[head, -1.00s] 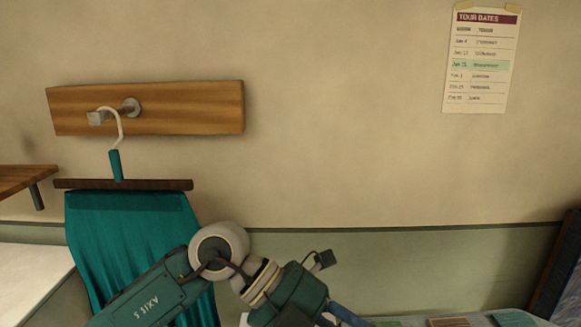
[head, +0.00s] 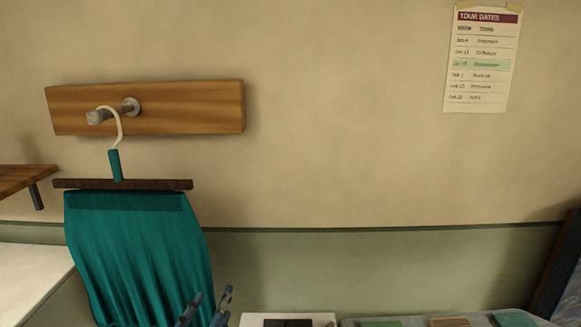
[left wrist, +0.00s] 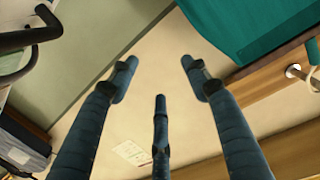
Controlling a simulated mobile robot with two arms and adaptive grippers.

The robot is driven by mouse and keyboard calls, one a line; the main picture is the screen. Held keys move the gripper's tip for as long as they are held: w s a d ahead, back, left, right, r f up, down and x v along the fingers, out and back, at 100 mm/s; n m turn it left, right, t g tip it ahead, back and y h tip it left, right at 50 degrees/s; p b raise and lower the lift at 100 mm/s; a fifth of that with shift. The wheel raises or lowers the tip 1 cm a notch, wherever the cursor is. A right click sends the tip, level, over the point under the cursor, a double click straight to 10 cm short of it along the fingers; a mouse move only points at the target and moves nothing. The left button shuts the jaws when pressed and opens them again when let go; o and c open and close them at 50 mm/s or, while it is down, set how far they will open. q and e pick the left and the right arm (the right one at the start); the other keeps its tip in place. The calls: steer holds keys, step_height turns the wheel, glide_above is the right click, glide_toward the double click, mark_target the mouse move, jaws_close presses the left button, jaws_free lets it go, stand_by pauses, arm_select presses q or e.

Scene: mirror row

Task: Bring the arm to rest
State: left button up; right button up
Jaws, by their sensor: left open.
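My left gripper (head: 205,308) shows only by its dark blue fingertips at the bottom of the head view, in front of the lower right part of a teal garment (head: 140,250). In the left wrist view the gripper (left wrist: 158,88) has its fingers spread wide with nothing between them. The garment hangs from a hanger (head: 120,184) with a dark bar and teal neck, whose pale hook loops over a metal peg (head: 130,107). The garment also shows in the left wrist view (left wrist: 245,25), at the upper right. My right gripper is in neither view.
The peg sits on a wooden wall board (head: 200,108). A paper list (head: 482,62) is taped to the wall at upper right. A wooden shelf (head: 22,180) juts in at left above a white surface (head: 28,275). Several flat items lie along the bottom right edge.

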arm_select(q)
steer(key=s+a+f+n+g+y, duration=0.1)
steer(key=s+a+f+g, duration=0.15)
steer(key=s+f, duration=0.4)
steer(key=s+a+f+g, duration=0.2)
steer(key=s+f+g, duration=0.2)
steer(key=f, duration=0.6)
steer(key=s+a+f+g, duration=0.1)
steer(key=s+f+g, duration=0.25)
steer(key=s, duration=0.45)
steer(key=s+f+g, duration=0.3)
steer(key=s+f, duration=0.2)
steer(key=s, duration=0.3)
step_height(320, 180, down, 30)
steer(key=s+g+b, duration=0.1)
steer(key=s+b, duration=0.2)
steer(key=b, duration=0.2)
steer(key=s+a+f+g+b, duration=0.1)
steer(key=s+f+b, duration=0.1)
steer(key=s+f, duration=0.6)
steer(key=s+a+f+b, duration=0.2)
steer(key=s+f, duration=0.7)
steer(key=f, duration=0.6)
steer(key=shift+s+m+g+b, duration=0.25)
steer(key=shift+m+g+b, duration=0.15)
steer(key=shift+b, duration=0.1)
